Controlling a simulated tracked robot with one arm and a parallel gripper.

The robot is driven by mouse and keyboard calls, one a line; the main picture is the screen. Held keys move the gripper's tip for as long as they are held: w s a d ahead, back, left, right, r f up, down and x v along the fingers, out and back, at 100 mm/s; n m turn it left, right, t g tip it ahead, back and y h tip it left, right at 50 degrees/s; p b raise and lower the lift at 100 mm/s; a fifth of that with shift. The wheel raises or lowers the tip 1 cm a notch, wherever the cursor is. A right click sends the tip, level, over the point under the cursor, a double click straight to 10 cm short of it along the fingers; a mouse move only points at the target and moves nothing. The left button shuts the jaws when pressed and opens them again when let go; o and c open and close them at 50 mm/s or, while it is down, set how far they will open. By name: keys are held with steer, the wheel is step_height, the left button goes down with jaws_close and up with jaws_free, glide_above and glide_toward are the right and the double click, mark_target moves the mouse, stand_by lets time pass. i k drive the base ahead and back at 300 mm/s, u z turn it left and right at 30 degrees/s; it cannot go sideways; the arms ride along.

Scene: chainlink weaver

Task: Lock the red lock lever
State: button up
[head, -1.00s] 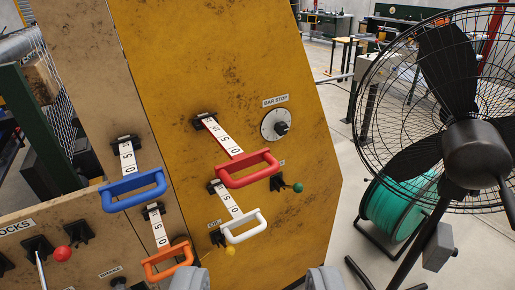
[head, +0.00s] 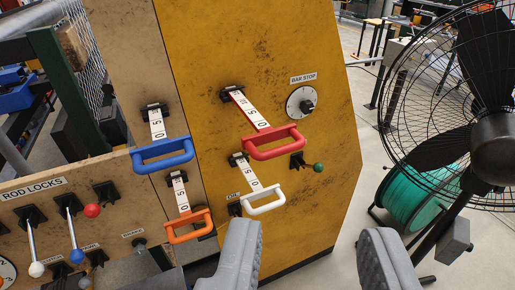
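The red lock lever's round red knob (head: 92,210) shows at the lower left, on the panel labelled ROD LOCKS (head: 33,189). It sits in front of a black bracket (head: 105,193), and its rod is not clearly visible, seemingly pointing toward me. To its left, the blue-knobbed lever (head: 76,256) and the white-knobbed lever (head: 36,269) hang down from their brackets. My gripper (head: 308,232) shows at the bottom, right of the middle, with its two grey fingers wide apart and nothing between them. It is well to the right of the red knob and apart from it.
Red (head: 275,146), blue (head: 163,155), white (head: 264,203) and orange (head: 189,230) pull handles stick out from the boards between the lever panel and my gripper. A dial labelled BAR STOP (head: 301,103) and a green knob (head: 318,167) are farther right. A caged fan (head: 470,110) stands at the right.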

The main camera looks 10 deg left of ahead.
mark_target(92, 210)
steer(key=u, duration=0.85)
steer(key=i, duration=0.4)
steer(key=u, duration=0.7)
